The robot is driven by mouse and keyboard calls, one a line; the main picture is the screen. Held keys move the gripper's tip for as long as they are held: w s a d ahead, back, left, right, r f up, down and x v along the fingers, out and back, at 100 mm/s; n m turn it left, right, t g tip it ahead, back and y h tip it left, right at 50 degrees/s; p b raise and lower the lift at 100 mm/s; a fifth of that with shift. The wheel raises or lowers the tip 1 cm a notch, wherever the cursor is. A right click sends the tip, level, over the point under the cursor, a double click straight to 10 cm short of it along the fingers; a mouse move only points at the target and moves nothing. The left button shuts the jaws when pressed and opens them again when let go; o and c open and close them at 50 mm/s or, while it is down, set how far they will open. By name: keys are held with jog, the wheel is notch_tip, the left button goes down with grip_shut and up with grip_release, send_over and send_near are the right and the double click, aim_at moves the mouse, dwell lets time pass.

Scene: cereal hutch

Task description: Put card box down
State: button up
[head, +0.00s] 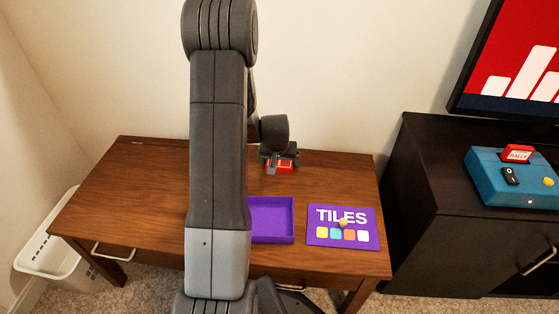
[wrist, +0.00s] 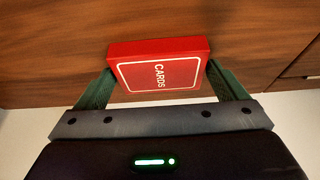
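A red card box (wrist: 160,68) with the word CARDS on it sits between the two green fingers of my gripper (wrist: 160,85) in the wrist view. Both fingers lie against its sides, so the gripper is shut on it. In the head view the card box (head: 280,167) shows under my gripper (head: 279,160) near the back of the brown wooden desk (head: 150,190). I cannot tell whether the box touches the desk top.
A black cabinet (head: 425,200) with a blue console (head: 510,178) stands right. The desk's left part is clear; a white basket (head: 45,245) stands left.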

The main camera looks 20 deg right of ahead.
jog(key=shift+o, duration=0.3)
jog(key=shift+r, duration=0.25)
jog(key=p+v, duration=0.3)
jog(key=v, duration=0.9)
jog(key=shift+p, duration=0.4)
jog(key=shift+w, duration=0.1)
